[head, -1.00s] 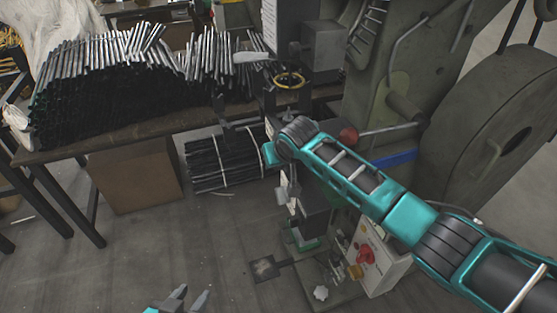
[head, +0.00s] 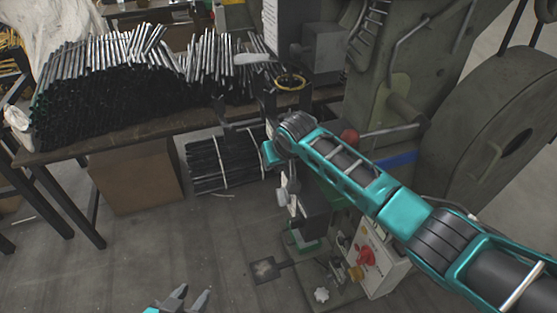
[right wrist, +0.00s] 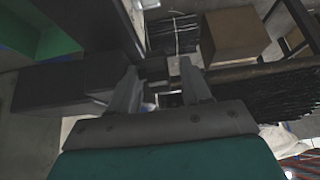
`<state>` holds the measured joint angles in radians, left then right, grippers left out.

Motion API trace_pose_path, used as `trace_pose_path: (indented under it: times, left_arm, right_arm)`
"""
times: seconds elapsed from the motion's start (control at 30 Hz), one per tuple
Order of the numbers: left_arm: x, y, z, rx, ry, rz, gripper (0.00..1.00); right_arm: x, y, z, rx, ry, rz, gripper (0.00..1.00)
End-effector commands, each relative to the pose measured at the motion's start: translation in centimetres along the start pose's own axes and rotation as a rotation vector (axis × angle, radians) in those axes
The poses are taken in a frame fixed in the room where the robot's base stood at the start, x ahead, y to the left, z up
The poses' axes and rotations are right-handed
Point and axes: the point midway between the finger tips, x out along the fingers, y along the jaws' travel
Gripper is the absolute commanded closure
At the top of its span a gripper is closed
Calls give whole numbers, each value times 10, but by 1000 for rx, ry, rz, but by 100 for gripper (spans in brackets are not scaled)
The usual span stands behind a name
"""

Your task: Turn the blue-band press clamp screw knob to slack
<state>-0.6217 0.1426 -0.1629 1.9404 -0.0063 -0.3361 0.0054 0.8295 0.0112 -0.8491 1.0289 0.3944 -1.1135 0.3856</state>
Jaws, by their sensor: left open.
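The press with the blue band (head: 397,160) stands right of centre in the head view. A red ball knob (head: 349,137) shows beside my right arm; I cannot tell whether it is the clamp screw knob. My right gripper is hidden behind its wrist in the head view. In the right wrist view the right gripper (right wrist: 158,66) has its fingers apart, with a dark part (right wrist: 153,70) between or just beyond them; contact is unclear. My left gripper (head: 194,291) is open and empty at the bottom edge, over the floor, away from the press.
A table (head: 165,143) at the left bears a big pile of rods (head: 110,95). A strapped bundle (head: 215,163) and a cardboard box (head: 135,180) are beneath. A control box with a red button (head: 365,257) stands low by the press. The floor at front left is clear.

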Motion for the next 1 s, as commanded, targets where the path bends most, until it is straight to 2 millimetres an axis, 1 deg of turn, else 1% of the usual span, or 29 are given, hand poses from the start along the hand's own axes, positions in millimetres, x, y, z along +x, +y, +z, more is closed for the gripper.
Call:
trace_pose_path:
  times: [0.2, 0.37, 0.47, 0.8, 1.0]
  left_arm:
    - [0, 0, 0, 0, 0, 0, 57]
    - [0, 0, 1, 0, -1, 0, 57]
    - [1, 0, 2, 0, -1, 0, 57]
    - [-1, 1, 3, -1, -6, 1, 57]
    - [-1, 1, 4, -1, -6, 1, 57]
  right_arm:
    - [-2, 0, 0, 0, 1, 0, 52]
    - [-14, 0, -1, -1, 3, 0, 52]
    - [-26, 0, 0, -1, 3, 0, 52]
    - [-86, 0, -1, -1, 4, -1, 52]
    - [-115, 0, 0, 1, 2, -1, 52]
